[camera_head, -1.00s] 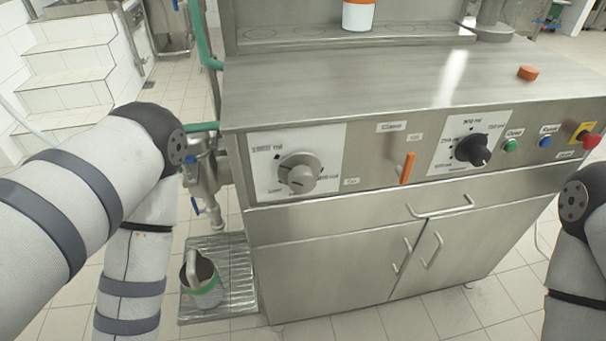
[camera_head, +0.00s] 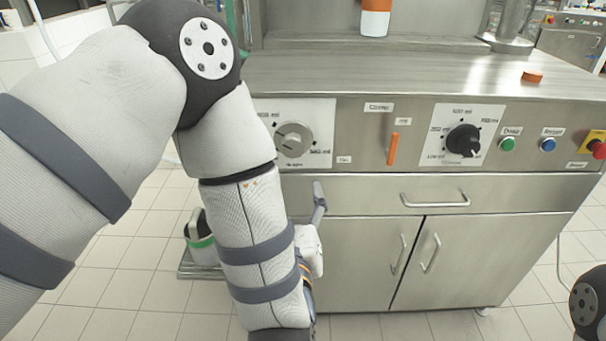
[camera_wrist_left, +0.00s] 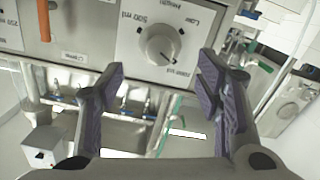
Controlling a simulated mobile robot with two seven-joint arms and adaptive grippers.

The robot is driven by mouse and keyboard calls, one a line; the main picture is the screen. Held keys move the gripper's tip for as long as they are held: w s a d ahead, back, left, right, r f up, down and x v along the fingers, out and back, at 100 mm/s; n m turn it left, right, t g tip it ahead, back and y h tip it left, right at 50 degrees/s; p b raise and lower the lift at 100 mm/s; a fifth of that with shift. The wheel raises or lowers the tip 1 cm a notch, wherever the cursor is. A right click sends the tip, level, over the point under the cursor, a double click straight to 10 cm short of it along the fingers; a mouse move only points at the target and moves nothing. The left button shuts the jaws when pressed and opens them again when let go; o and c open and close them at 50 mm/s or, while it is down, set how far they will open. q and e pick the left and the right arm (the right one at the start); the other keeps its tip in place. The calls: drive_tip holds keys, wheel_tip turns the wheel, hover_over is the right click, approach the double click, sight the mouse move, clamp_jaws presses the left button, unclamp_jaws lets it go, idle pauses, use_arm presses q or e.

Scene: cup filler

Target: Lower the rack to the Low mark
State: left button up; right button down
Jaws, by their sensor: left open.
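The height dial (camera_head: 293,139) is a round grey knob on a white plate, at the left of the steel front panel. It also shows in the left wrist view (camera_wrist_left: 159,44), upside down, with Low, 500 ml and 1000 ml labels. Its pointer seems to face the 1000 ml label. The wire rack (camera_head: 190,270) is low at the left, largely hidden by my left arm. My left gripper (camera_head: 317,192) is before the panel, below the dial. In the wrist view the left gripper (camera_wrist_left: 162,82) is open and empty, apart from the dial. My right gripper is out of view.
A can with a green band (camera_head: 201,243) stands on the rack. An orange lever (camera_head: 393,148), a black dial (camera_head: 464,140), and green, blue and red buttons line the panel. A drawer handle (camera_head: 435,201) sticks out below.

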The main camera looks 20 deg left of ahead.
sight(293, 150)
use_arm(q)
drive_tip(key=x, duration=0.4)
drive_tip(key=r+x, duration=0.1)
drive_tip(key=x, duration=0.7)
drive_tip(key=shift+w+a+r+b, duration=0.25)
drive_tip(key=shift+b, duration=0.1)
drive_tip(key=c, duration=1.2)
